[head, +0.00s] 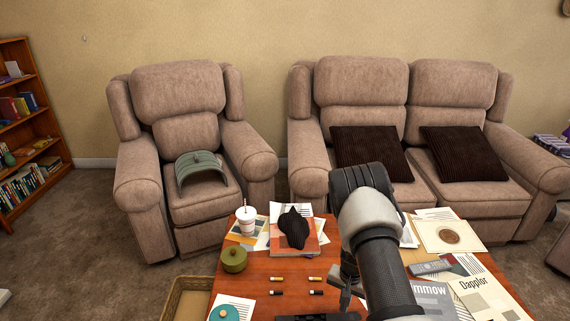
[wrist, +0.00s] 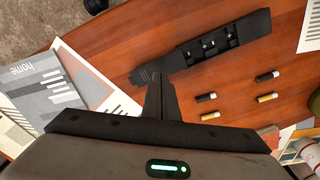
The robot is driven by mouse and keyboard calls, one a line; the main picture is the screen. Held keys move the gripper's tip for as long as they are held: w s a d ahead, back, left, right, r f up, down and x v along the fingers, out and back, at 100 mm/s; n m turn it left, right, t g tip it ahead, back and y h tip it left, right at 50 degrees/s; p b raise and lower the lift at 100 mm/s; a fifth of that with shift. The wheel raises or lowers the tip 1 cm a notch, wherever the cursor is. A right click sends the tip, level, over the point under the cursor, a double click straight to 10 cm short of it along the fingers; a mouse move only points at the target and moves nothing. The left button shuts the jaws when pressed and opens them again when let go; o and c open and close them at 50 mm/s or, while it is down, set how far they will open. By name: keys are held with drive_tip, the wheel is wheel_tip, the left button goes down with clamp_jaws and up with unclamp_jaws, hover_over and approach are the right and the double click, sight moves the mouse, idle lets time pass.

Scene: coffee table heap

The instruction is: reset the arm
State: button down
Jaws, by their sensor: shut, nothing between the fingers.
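My arm (head: 378,245) reaches up and forward over the wooden coffee table (head: 245,285) in the head view. My gripper (wrist: 161,80) shows in the wrist view with its dark fingers shut together and nothing between them. It points down above the table, beside the near end of a long black case (wrist: 165,75) with an open compartment. I cannot tell the exact height of the fingertips above the table. In the head view the gripper's fingertips are hard to make out behind the arm.
Several small batteries (wrist: 211,116) lie beside the black case. The table also holds a lidded cup (head: 246,220), a green pot (head: 233,260), a dark lumpy item (head: 294,228) on books, a remote (head: 430,267) and magazines (head: 485,297). An armchair (head: 185,130) and a sofa (head: 362,90) stand behind.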

drive_tip(key=shift+r+p, duration=0.3)
drive_tip(key=shift+r, duration=0.65)
